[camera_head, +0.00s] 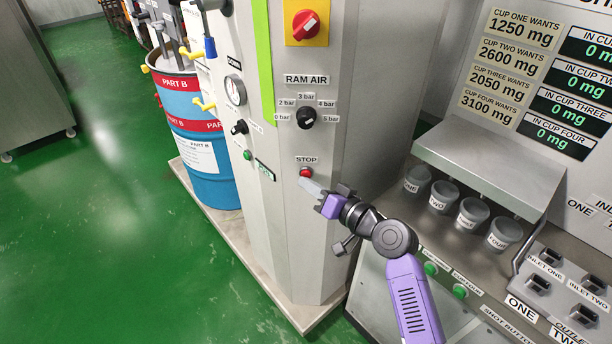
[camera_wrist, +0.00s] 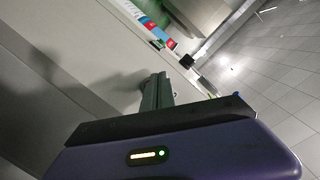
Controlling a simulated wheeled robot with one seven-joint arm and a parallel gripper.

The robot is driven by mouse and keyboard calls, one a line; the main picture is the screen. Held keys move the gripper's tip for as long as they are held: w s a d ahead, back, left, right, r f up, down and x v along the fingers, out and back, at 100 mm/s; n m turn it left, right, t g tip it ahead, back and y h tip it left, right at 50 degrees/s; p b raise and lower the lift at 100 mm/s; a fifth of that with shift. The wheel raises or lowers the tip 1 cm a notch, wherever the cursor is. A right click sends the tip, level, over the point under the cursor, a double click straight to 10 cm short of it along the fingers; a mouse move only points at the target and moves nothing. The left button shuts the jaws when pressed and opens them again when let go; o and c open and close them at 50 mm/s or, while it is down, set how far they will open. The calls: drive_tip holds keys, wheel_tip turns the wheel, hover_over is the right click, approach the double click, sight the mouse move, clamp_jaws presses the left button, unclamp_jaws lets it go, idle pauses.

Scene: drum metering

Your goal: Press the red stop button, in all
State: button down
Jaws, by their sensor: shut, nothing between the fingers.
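The red stop button (camera_head: 306,172) sits on the front of the grey column, just under its STOP label (camera_head: 306,160). My gripper (camera_head: 308,185) is shut and empty, with its fingertips just below and very close to the button in the head view. I cannot tell whether they touch it. In the wrist view my shut fingers (camera_wrist: 158,90) point at the pale column face (camera_wrist: 70,55). The button cannot be made out there, and the fingers may hide it.
Above the button are the RAM AIR knob (camera_head: 306,117) and a red rotary switch (camera_head: 306,25) on yellow. A green button (camera_head: 248,155) is lower left. A blue drum (camera_head: 205,170) stands left. Several grey cups (camera_head: 443,197) stand right, near green shot buttons (camera_head: 431,268).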

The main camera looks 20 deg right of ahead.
drive_tip(key=shift+w+d, duration=0.2)
drive_tip(key=shift+w, duration=0.15)
idle(0.4)
idle(0.3)
drive_tip(key=shift+s+a, duration=0.4)
drive_tip(key=shift+s, duration=0.35)
drive_tip(key=shift+s+a+p, duration=0.15)
drive_tip(key=shift+s+a, duration=0.2)
drive_tip(key=shift+s, duration=0.4)
drive_tip(key=shift+s+a+p, duration=0.15)
drive_tip(key=shift+s+a, duration=0.25)
drive_tip(key=shift+s, duration=0.35)
drive_tip(key=shift+s+a+p, duration=0.15)
drive_tip(key=shift+s+a, duration=0.2)
drive_tip(key=shift+s, duration=0.4)
